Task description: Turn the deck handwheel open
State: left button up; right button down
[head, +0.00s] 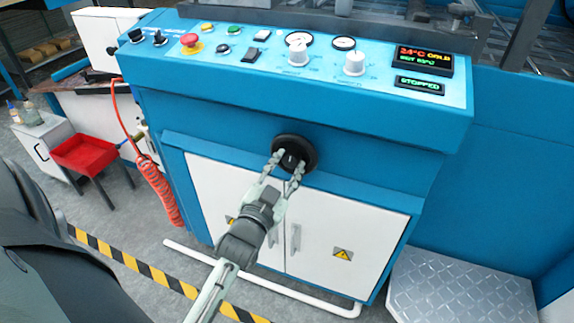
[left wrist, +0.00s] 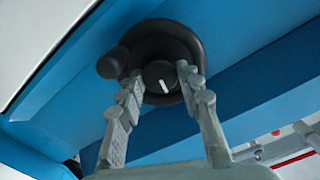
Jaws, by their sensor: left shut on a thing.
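The deck handwheel (head: 294,148) is a round black wheel on the front of the blue machine, below the control panel. In the left wrist view the handwheel (left wrist: 154,47) shows a raised hub with a white mark and a knob on its rim at the left. My left gripper (head: 284,170) reaches it from below. Its fingers (left wrist: 158,80) lie on either side of the hub, shut on the handwheel. The finger pads partly hide the lower rim. My right gripper is not in view.
The control panel (head: 375,72) above carries knobs, gauges, a red stop button (head: 190,40) and a display reading STOPPED (head: 419,85). White cabinet doors (head: 322,225) lie below. A red coiled hose (head: 158,185) hangs left.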

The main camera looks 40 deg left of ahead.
pick_arm(q)
jog(key=o, duration=1.2)
jog(key=shift+c, duration=0.2)
